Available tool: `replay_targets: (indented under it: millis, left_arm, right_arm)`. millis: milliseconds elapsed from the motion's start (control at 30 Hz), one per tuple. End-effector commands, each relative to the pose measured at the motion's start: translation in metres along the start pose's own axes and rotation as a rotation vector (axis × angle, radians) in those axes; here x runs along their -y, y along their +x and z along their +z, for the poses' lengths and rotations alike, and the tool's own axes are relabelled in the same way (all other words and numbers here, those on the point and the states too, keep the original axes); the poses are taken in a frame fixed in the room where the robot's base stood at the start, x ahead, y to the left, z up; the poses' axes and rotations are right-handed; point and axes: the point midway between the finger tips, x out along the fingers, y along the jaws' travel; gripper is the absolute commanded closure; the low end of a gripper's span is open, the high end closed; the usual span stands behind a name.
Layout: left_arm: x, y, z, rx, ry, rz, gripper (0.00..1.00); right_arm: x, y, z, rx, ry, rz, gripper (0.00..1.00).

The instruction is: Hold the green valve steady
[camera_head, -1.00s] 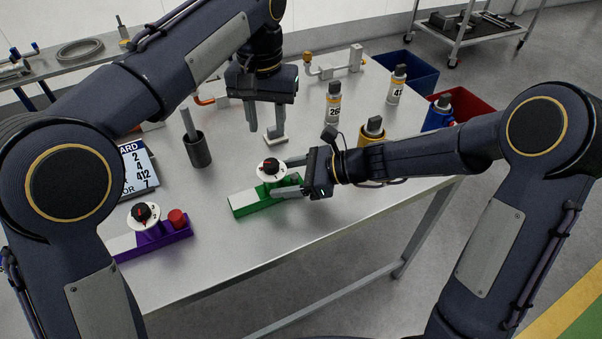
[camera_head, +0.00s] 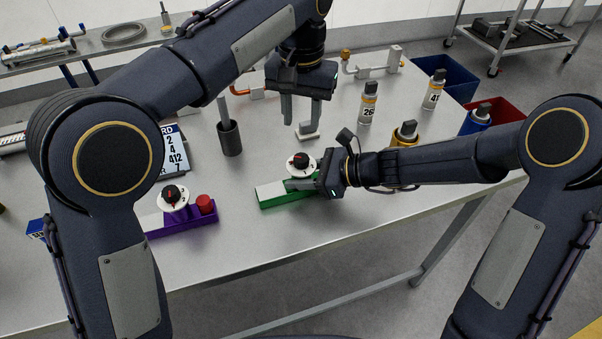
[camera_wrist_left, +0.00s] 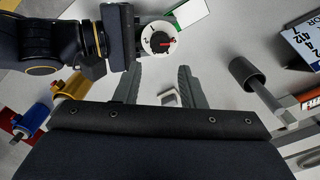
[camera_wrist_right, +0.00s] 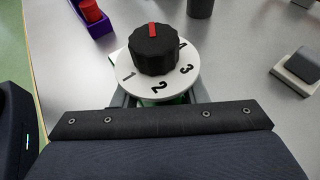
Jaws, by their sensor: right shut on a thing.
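The green valve (camera_head: 272,199) sits on the table with a white dial (camera_head: 301,168) and a black knob (camera_head: 301,160) on it. In the right wrist view the knob (camera_wrist_right: 154,48) has its red mark pointing away from my wrist, near none of the numbers except 4 to its right. My right gripper (camera_head: 302,185) is shut on the valve's green body beneath the dial; the dial hides part of the grip. My left gripper (camera_head: 302,120) is open and empty above a small block with a grey top (camera_head: 308,130), which shows between its fingers in the left wrist view (camera_wrist_left: 169,99).
A purple valve (camera_head: 190,220) with a red cap stands to the left. A dark cup (camera_head: 229,138) and a display board (camera_head: 176,150) are behind it. Numbered bottles (camera_head: 368,103), a yellow container (camera_head: 404,135), and blue (camera_head: 446,78) and red (camera_head: 500,112) bins lie right.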

Motion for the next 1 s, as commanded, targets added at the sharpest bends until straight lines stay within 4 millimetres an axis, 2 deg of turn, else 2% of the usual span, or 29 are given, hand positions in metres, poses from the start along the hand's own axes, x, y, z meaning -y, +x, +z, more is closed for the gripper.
replay_targets:
  millis: [67, 200, 333, 467, 700, 800, 1000]
  left_arm:
    - [0.000, 0.000, 0.000, 0.000, 0.000, 0.000, 0.64]
    - [0.001, 0.000, 0.000, -0.001, -0.034, 0.007, 0.48]
    - [0.007, -0.001, 0.003, 0.000, -0.205, 0.041, 0.48]
    - [0.017, -0.002, 0.006, 0.013, -0.527, 0.109, 0.48]
    - [0.036, -0.006, 0.012, 0.105, -1.234, 0.257, 0.48]
    - [0.042, -0.009, 0.014, 0.159, -1.476, 0.304, 0.48]
    - [0.050, -0.012, 0.016, 0.245, -1.779, 0.358, 0.48]
  right_arm:
    - [0.000, 0.000, 0.000, 0.000, 0.000, 0.000, 0.95]
    - [0.000, 0.000, 0.000, 0.000, 0.000, 0.000, 0.95]
    - [0.000, 0.000, 0.000, 0.000, 0.000, 0.000, 0.95]
    - [0.000, 0.000, 0.000, 0.000, 0.000, 0.000, 0.95]
    - [0.000, 0.000, 0.000, 0.000, 0.000, 0.000, 0.95]
    - [0.000, 0.000, 0.000, 0.000, 0.000, 0.000, 0.95]
    - [0.000, 0.000, 0.000, 0.000, 0.000, 0.000, 0.95]
